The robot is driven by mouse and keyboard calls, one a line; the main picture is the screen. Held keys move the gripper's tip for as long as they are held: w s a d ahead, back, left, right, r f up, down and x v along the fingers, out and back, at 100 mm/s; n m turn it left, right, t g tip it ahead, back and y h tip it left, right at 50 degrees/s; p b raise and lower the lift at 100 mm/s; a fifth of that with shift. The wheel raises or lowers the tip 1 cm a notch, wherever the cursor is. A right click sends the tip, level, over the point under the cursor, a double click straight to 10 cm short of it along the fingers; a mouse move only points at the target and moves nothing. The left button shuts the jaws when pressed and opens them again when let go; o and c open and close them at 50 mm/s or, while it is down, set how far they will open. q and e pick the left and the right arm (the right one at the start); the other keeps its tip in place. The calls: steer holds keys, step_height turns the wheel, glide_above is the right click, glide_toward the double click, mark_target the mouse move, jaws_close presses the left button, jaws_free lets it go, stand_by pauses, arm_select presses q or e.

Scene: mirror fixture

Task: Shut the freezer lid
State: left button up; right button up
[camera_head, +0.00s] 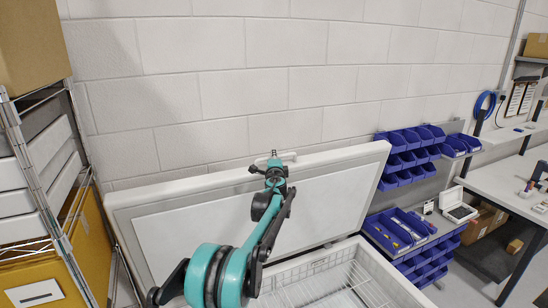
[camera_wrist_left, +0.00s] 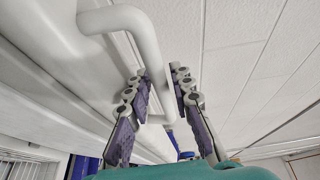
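The white chest freezer's lid (camera_head: 340,200) stands raised, leaning back near the brick wall. Its white handle (camera_head: 290,156) is at the lid's top edge. My left gripper (camera_head: 274,160) is at that edge, beside the handle. In the left wrist view the curved handle bar (camera_wrist_left: 148,48) runs between the two fingers of my left gripper (camera_wrist_left: 161,76). The fingers are apart, with a gap on the right side of the bar; contact on the left is unclear. The open freezer body (camera_head: 393,272) shows a wire basket (camera_head: 318,284) inside. My right gripper is not in view.
A metal rack with boxes (camera_head: 35,170) stands close on the left. Blue bins (camera_head: 410,160) and a white workbench (camera_head: 500,185) are on the right. The wall (camera_head: 230,95) is close behind the lid.

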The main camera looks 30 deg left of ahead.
arm_select(q)
jaws_close()
steer(key=shift+d, duration=0.1)
